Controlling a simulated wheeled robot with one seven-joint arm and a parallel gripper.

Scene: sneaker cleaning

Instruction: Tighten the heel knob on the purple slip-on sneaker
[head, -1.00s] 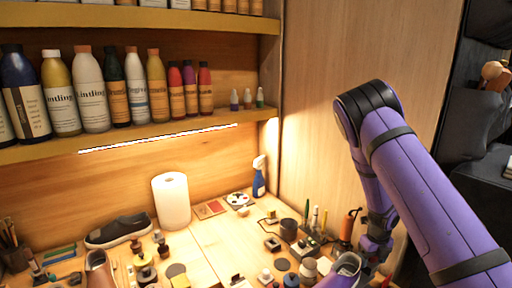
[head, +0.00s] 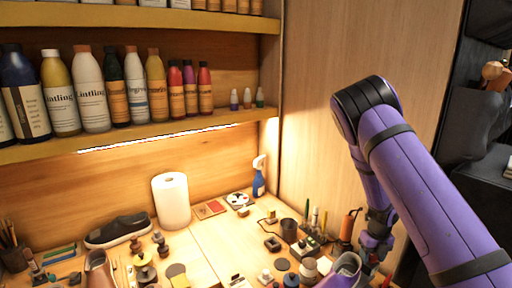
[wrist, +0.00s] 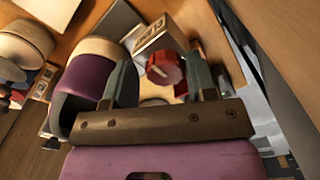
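The purple slip-on sneaker (head: 343,274) stands at the bottom right of the head view, partly cut off by the frame edge. In the wrist view, a purple body with a cream band (wrist: 86,82), apparently the sneaker, is left of my fingers. A red round knob (wrist: 165,68) shows between and beyond my two fingers, in front of a pale block. My gripper (wrist: 160,75) is open, with one finger on each side of the knob; I cannot tell whether either touches it. In the head view my gripper (head: 374,250) is beside the sneaker and small.
A dark shoe (head: 118,231) and a paper roll (head: 171,201) stand at the back of the bench. Small jars, pens and an orange bottle (head: 348,226) crowd the bench near my gripper. A wooden side wall (head: 335,160) rises behind my arm.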

